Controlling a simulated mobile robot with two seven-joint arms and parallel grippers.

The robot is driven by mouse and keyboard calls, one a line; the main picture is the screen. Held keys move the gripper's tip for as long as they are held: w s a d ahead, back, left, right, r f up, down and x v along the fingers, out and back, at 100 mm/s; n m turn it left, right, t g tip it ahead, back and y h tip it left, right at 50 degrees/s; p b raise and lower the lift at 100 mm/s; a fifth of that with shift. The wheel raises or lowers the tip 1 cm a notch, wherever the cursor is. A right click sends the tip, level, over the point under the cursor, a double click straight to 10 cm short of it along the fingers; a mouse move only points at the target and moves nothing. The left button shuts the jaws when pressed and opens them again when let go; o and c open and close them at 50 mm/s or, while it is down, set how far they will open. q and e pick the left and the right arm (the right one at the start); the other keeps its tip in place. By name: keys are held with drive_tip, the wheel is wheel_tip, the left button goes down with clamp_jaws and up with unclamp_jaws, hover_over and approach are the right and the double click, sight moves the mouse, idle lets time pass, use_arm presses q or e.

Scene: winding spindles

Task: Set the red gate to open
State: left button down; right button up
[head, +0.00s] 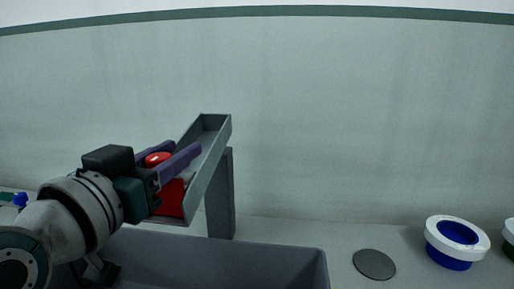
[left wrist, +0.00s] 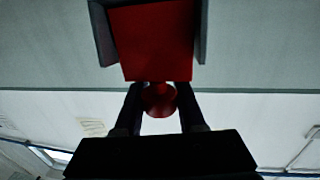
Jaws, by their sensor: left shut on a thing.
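The red gate (head: 172,198) is a flat red plate across the lower end of a sloping grey chute (head: 213,150). A round red knob (head: 157,158) sits at its top. My left gripper (head: 178,152) is at the knob, with its two purple fingers on either side of it, shut on it. In the left wrist view the red plate (left wrist: 152,40) fills the top middle between grey chute walls, and the knob (left wrist: 159,100) lies between the dark fingers (left wrist: 160,105). My right gripper is not in view.
A grey post (head: 221,200) holds up the chute. A grey bin (head: 230,265) stands below in front. At right are a flat dark disc (head: 374,264) and a white and blue ring-shaped spindle (head: 456,242), with another partly cut off at the edge. A blue thing (head: 20,199) shows at far left.

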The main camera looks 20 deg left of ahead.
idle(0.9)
use_arm(q)
wheel_tip(320, 180, up, 5)
drive_tip(key=p, duration=0.6)
drive_tip(key=shift+r, duration=0.1)
drive_tip(key=c, duration=0.5)
unclamp_jaws()
drive_tip(key=s, duration=1)
drive_tip(key=shift+d+b, duration=0.4)
drive_tip(key=shift+b, duration=0.05)
